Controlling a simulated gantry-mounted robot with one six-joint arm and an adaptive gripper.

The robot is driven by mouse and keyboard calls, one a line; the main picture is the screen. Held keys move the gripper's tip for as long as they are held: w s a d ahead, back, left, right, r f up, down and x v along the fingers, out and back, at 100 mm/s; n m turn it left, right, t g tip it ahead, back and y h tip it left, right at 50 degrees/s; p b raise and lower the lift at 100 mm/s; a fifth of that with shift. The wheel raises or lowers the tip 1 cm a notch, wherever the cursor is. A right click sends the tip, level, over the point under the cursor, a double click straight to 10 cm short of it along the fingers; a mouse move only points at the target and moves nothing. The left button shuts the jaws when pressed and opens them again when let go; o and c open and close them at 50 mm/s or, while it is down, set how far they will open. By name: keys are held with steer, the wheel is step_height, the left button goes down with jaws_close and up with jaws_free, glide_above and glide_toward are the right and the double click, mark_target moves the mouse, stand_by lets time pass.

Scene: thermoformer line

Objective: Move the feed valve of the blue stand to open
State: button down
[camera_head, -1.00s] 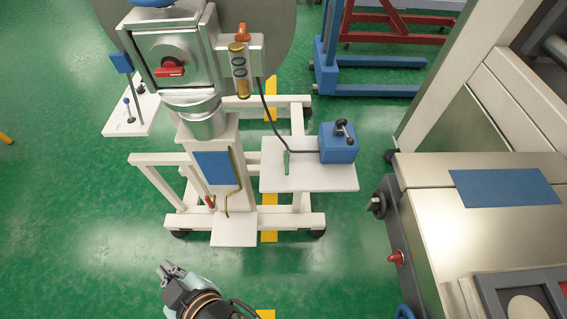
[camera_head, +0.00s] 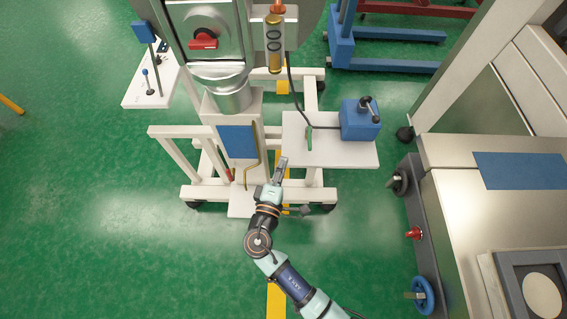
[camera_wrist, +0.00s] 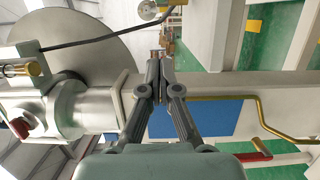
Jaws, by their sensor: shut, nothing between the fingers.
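A white stand carries a blue panel (camera_head: 237,142), which also shows behind my fingers in the wrist view (camera_wrist: 215,118). A bent brass pipe (camera_head: 257,150) runs beside the panel. A small red handle (camera_head: 230,174) sits at its lower left; in the wrist view a red lever (camera_wrist: 261,147) shows near the brass pipe. I cannot tell for sure whether it is the feed valve, or its setting. My gripper (camera_head: 282,165) is shut and empty, to the right of the panel and apart from the handle. Its fingers meet in the wrist view (camera_wrist: 157,75).
A red rotary switch (camera_head: 204,40) is on the cabinet above. A steel machine (camera_head: 440,165) stands right. Green floor is open at lower left.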

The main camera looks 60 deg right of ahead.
mark_target(309, 138)
steer(key=b+x, duration=0.1)
steer(key=x, duration=0.5)
steer(key=shift+f, duration=0.1)
steer(key=s, duration=0.1)
steer(key=s+d, duration=0.2)
steer(key=shift+s, duration=0.3)
